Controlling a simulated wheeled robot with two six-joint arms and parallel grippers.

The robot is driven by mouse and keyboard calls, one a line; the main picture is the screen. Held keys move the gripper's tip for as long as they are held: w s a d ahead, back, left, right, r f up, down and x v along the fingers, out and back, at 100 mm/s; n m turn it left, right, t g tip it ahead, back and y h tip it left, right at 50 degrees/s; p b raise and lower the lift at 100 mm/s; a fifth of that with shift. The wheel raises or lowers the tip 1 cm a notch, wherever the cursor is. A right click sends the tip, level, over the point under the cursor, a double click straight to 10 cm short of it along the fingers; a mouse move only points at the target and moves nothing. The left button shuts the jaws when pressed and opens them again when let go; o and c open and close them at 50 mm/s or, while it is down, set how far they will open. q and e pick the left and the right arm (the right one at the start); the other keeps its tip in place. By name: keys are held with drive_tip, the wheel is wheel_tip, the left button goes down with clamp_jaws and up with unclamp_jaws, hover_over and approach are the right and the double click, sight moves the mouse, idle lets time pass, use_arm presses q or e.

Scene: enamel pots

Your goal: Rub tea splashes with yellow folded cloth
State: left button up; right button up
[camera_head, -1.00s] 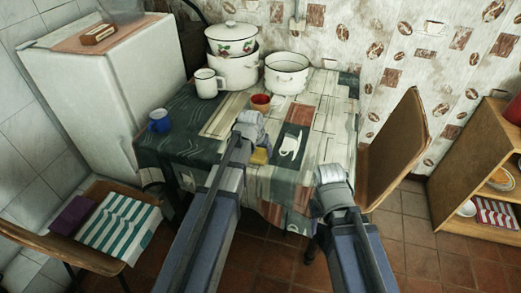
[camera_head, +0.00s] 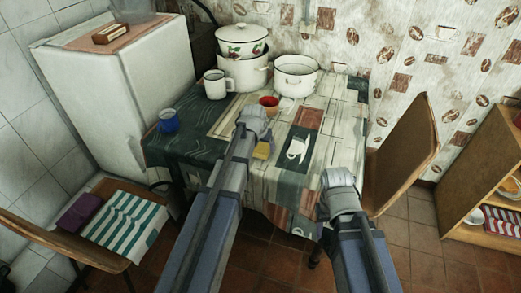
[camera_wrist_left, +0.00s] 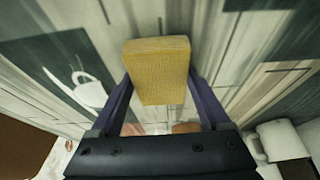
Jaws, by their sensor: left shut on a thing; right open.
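The yellow folded cloth (camera_head: 262,150) is held by my left gripper (camera_head: 254,128) over the patterned tabletop, near its middle. In the left wrist view the cloth (camera_wrist_left: 158,68) is a thick yellow block between the two dark fingers, which are shut on it. Whether the cloth touches the table is hard to tell. My right gripper (camera_head: 339,184) is at the table's front right edge, its fingers mostly hidden behind its wrist; it is open and holds nothing visible. I cannot make out any tea splashes on the table (camera_head: 330,128).
A red cup (camera_head: 269,106) stands just beyond my left gripper. A white mug (camera_head: 215,86), stacked enamel pots (camera_head: 242,70) and a wide white pot (camera_head: 296,77) stand at the back. Chairs flank the table.

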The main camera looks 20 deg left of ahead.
use_arm(q)
drive_tip(key=shift+w, duration=0.4)
drive_tip(key=shift+w, duration=0.1)
drive_tip(key=shift+w+d+f, duration=0.1)
drive_tip(key=shift+w, duration=1.8)
drive_tip(key=shift+w+d, duration=0.1)
drive_tip(key=shift+w, duration=2)
drive_tip(key=shift+s, duration=2.25)
drive_tip(key=shift+s+a, duration=0.2)
drive_tip(key=shift+s, duration=1.75)
